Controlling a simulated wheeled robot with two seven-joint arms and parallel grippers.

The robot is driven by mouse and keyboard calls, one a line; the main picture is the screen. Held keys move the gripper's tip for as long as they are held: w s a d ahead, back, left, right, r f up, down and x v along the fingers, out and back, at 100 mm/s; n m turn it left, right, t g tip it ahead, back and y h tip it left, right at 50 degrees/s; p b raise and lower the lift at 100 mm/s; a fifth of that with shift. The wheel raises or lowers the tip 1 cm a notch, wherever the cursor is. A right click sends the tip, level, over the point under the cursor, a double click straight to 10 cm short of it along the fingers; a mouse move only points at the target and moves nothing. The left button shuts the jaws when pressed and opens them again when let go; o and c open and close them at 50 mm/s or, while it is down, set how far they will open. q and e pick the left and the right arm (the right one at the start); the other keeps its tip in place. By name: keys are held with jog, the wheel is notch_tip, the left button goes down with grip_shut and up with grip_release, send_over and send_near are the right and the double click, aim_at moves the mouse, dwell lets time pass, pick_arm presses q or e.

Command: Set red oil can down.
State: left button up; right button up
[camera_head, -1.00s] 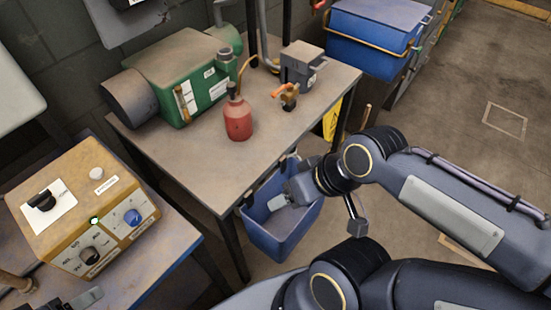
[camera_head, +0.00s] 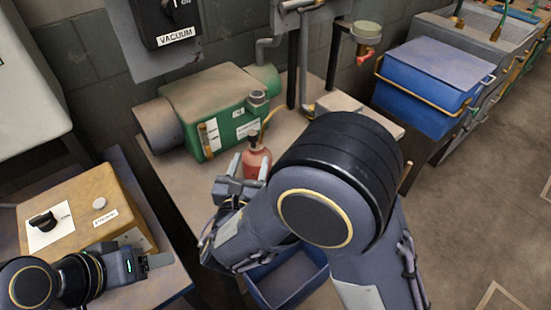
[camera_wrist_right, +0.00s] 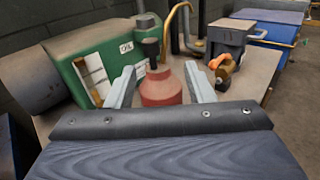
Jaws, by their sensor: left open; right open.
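The red oil can (camera_head: 257,161) stands upright on the workbench (camera_head: 181,178), in front of the green pump (camera_head: 229,118). It has a dark top and, in the wrist view, the can (camera_wrist_right: 160,92) shows between the two pale fingers of my right gripper (camera_wrist_right: 161,86). Those fingers are apart, one on each side of the can; I cannot tell whether either touches it. In the head view my right gripper (camera_head: 249,167) partly covers the can's lower part. My left gripper (camera_head: 158,262) is open and empty at the lower left, by the yellow control box.
The yellow control box (camera_head: 86,200) sits on a side table at the left. A blue open bin (camera_head: 288,283) hangs at the bench's front edge. A valve with an orange handle (camera_wrist_right: 219,63) stands right of the can. A blue lidded crate (camera_head: 428,85) is at the back right.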

aim_at(252, 141)
jog(key=shift+n+y, duration=0.3)
jog(key=shift+n, duration=0.1)
jog(key=w, duration=0.2)
jog(key=w+p, duration=0.1)
jog(key=w, duration=0.4)
jog(key=shift+w+d+f+p, duration=0.25)
jog(key=shift+w+f+p, duration=0.05)
jog(key=shift+p, duration=0.05)
grip_shut()
